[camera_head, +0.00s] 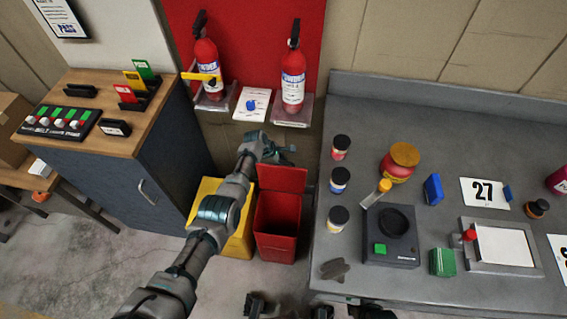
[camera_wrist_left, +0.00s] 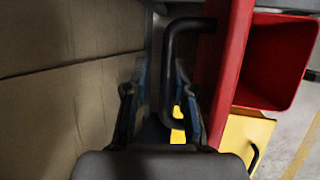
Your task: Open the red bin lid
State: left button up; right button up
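The red bin (camera_head: 277,240) stands on the floor beside the grey workbench, and its dark inside shows. Its red lid (camera_head: 283,179) is raised at the back, tilted up near the wall. In the left wrist view the lid (camera_wrist_left: 232,75) is seen edge-on, with the open bin (camera_wrist_left: 272,60) to its right. A black bent handle (camera_wrist_left: 170,65) on the lid lies between the fingers of my left gripper (camera_wrist_left: 160,100). The fingers are apart, with gaps beside the handle. In the head view my left gripper (camera_head: 284,154) is just behind the lid.
A yellow bin (camera_head: 238,243) stands left of the red one, partly behind my left arm. A blue cabinet (camera_head: 110,180) is at the left. The workbench (camera_head: 300,262) with jars and a scale is at the right. Dark parts at the bottom edge are unclear.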

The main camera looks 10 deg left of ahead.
pick_arm(q)
jog(key=shift+s, duration=0.1)
jog(key=shift+d+r, duration=0.1)
jog(key=shift+d, duration=0.05)
jog(key=shift+s+r, duration=0.1)
jog(key=shift+r, duration=0.3)
jog(key=v, duration=1)
jog(key=shift+a+f, duration=0.15)
jog(key=shift+a, duration=0.15)
jog(key=shift+s+a+r, duration=0.15)
jog(key=shift+a+r, duration=0.05)
jog(key=shift+r, duration=0.3)
